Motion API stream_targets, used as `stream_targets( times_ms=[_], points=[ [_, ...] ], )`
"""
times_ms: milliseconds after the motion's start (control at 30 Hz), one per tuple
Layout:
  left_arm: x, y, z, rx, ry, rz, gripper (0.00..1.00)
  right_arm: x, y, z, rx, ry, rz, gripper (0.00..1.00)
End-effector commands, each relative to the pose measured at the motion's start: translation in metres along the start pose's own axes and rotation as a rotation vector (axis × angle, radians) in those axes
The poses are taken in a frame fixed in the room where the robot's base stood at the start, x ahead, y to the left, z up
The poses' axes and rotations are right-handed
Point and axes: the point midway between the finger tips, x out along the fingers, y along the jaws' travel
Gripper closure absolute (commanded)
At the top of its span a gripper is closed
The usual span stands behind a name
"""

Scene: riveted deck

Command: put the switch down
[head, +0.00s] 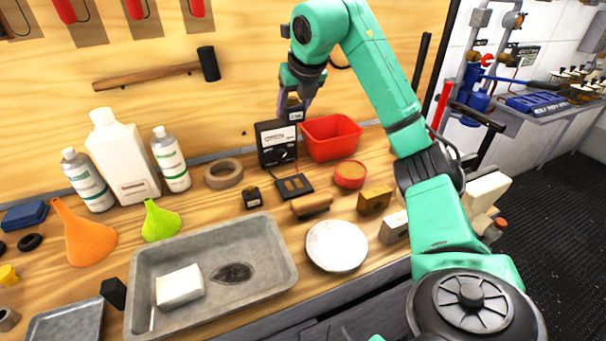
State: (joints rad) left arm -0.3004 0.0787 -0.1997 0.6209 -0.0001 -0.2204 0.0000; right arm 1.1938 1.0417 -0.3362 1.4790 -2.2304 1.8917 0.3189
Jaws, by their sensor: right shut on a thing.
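My right gripper (294,101) is at the back of the bench, in front of the plywood wall. It is shut on a small dark block with a pale label, which looks like the switch (296,114). The switch is just above and behind the top right corner of the black meter (277,146), left of the red bin (331,138). Its lower part is hidden by the meter, so I cannot tell whether it touches anything. My left gripper is not in view.
A tape roll (223,174), a small black block (252,197), a dark plate (294,187) and a red round tub (350,174) crowd the bench around the meter. A grey tray (213,233) and a white disc (336,246) are nearer. Bottles stand left.

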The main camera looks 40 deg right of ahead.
Motion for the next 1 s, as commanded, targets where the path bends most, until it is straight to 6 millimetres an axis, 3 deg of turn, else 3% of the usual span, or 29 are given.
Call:
stream_targets(
  times_ms=[100,600,900,1000],
  points=[
    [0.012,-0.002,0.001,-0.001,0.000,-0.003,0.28,0.027,0.000,-0.018,-0.003,0.005,-0.002,1.00],
    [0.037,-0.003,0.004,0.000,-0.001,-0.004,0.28,0.119,0.000,-0.077,-0.003,0.003,0.000,1.00],
    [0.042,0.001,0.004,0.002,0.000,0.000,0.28,0.156,0.000,-0.101,-0.002,0.003,0.001,1.00],
    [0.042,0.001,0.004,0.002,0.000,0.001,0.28,0.160,0.000,-0.103,-0.001,-0.001,0.001,1.00]
  ],
)
